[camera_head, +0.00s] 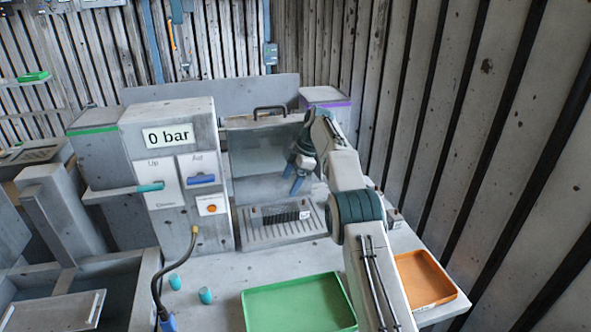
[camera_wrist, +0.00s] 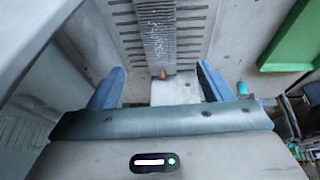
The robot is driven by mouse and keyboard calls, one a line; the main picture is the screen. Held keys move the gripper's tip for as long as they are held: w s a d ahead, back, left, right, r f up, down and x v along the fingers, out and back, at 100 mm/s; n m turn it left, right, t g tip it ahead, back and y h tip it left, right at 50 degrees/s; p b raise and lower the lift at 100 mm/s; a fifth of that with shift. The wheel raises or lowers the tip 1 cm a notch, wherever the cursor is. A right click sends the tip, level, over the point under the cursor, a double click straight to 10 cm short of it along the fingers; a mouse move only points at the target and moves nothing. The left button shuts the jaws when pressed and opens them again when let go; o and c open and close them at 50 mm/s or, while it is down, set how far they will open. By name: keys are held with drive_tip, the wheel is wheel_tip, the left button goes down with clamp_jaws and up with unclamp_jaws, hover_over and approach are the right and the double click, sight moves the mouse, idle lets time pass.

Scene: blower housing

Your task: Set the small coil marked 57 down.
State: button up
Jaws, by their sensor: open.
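A small finned coil (camera_head: 281,217) lies on the slotted floor (camera_head: 262,234) of the open chamber, a pale tag at its right end. The wrist view also shows its grey fins (camera_wrist: 158,32) and a copper-coloured stub at its near end. I cannot read any number on it. My gripper (camera_head: 297,185) is inside the chamber, above the coil and apart from it. In the wrist view my gripper (camera_wrist: 161,78) is open, its two blue fingers spread on either side of the coil's near end, with nothing between them held.
The housing with the "0 bar" display (camera_head: 168,137) stands left of the chamber. A green tray (camera_head: 296,305) and an orange tray (camera_head: 428,280) lie in front. Small teal pieces (camera_head: 205,295) and a dark hose (camera_head: 172,270) are at the front left. A ribbed wall rises at right.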

drive_tip(key=shift+p+v, duration=1.1)
drive_tip(key=shift+v, duration=1.1)
